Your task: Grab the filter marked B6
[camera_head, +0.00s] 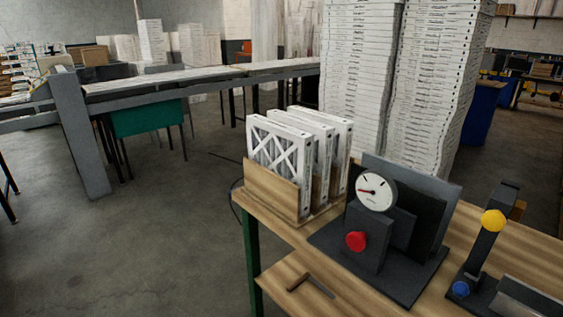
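Several white filters with cross-braced faces stand upright side by side in a wooden holder (270,191) at the table's far left corner. The front filter (271,150) shows its X-shaped frame; the filters behind it (325,155) show mostly their narrow edges. Small marks show on the edges, but they are too small to read, so I cannot tell which filter is B6. Neither of my grippers is in view.
The wooden table (350,293) also holds a dark fixture with a round gauge (376,191) and red knob (356,241), right of the filters. A stand with a yellow knob (493,220) is farther right. Tall white stacks (355,80) rise behind. Open floor (150,240) lies left.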

